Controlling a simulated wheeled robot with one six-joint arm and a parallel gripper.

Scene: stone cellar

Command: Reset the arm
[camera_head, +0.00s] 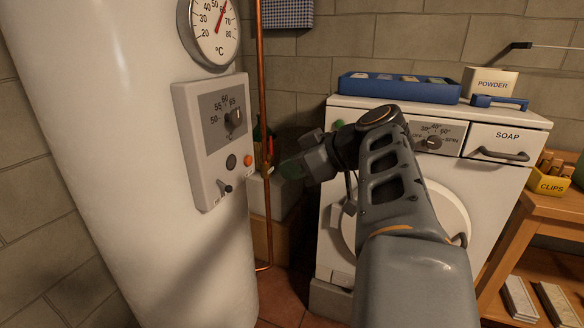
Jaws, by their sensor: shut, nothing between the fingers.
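My arm reaches up from the lower right in the head view, in front of the washing machine (335,240). It bends at the elbow, and its end points left toward the boiler's control panel (183,140). My gripper (305,160) is shut and empty. It hangs in the gap between the boiler and the washing machine, to the right of the panel and visibly apart from it in the picture. The fingertips are small and dark against the background, so their detail is hard to see.
The white boiler (120,170) fills the left, with a dial thermometer (213,30) above the panel. A copper pipe (259,90) runs down beside it. A blue tray (395,90) and powder box (490,82) stand on the machine. A wooden shelf (545,205) is at right.

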